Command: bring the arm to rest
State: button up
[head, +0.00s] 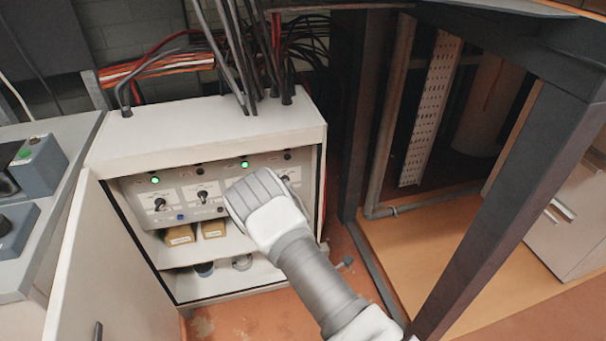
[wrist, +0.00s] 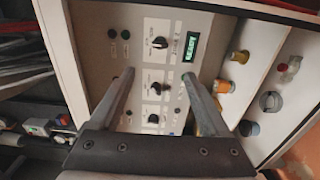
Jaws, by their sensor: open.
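My arm (head: 315,275) reaches up from the bottom right in the head view. Its hand is in front of the open control cabinet (head: 210,120) and covers the right part of the switch panel (head: 150,205). The fingers are hidden there. In the wrist view my gripper (wrist: 159,76) is open, with its two fingers apart and nothing between them except the panel behind. The panel shows several black rotary knobs, one being this knob (wrist: 158,43), and a lit green display (wrist: 190,48). I cannot tell how far the fingertips are from the panel.
The cabinet door (head: 75,265) stands open on the left. Small yellow boxes (head: 180,236) sit on the shelf below the panel. Cables (head: 235,60) rise from the cabinet top. A dark metal frame post (head: 490,220) stands at the right. Some floor (head: 350,300) is clear beside the arm.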

jog(key=w+d+r+m+g+h, duration=0.2)
jog(key=d+r+m+g, duration=0.1)
jog(key=r+m, duration=0.5)
jog(key=w+d+r+m+g+h, duration=0.2)
jog(key=d+r+m, duration=0.25)
jog(key=r, duration=0.65)
jog(key=s+d+r+m+g, duration=0.3)
jog(key=s+r+m+g, duration=0.15)
jog(key=s+r, duration=0.75)
jog(key=s+d+r+m+g+h, duration=0.1)
jog(key=s+d+m, duration=0.1)
jog(key=s, duration=0.8)
jog(key=s+d+r+m+g, duration=0.1)
jog(key=s+d+m, duration=0.1)
jog(key=s, duration=0.8)
notch_tip(320, 180, up, 21)
jog(key=p, duration=2)
jog(key=shift+w+d+p, duration=0.15)
jog(key=shift+w+p, duration=0.15)
jog(key=shift+p, duration=0.1)
